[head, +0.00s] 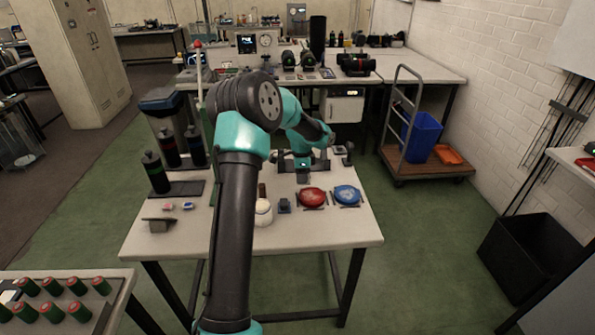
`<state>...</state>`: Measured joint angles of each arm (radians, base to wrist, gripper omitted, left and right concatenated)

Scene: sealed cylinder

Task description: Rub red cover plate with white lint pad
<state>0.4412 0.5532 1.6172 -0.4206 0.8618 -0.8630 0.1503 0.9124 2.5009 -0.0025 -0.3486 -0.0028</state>
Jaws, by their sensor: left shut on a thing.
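The red cover plate (312,196) is a round red disc in a dark holder on the white table, left of a similar blue disc. My left gripper (303,177) is above the table just behind the red plate, apart from it in the picture. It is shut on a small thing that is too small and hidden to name. I cannot make out the white lint pad for certain. A round white object (263,211) with a brown upper part stands left of the red plate, partly behind my arm. My right gripper is not in view.
The blue disc (346,195) sits right of the red plate, and a small dark block (284,205) sits left of it. Dark cylinders (155,172) stand in a rack at the table's left. The table's front right is clear.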

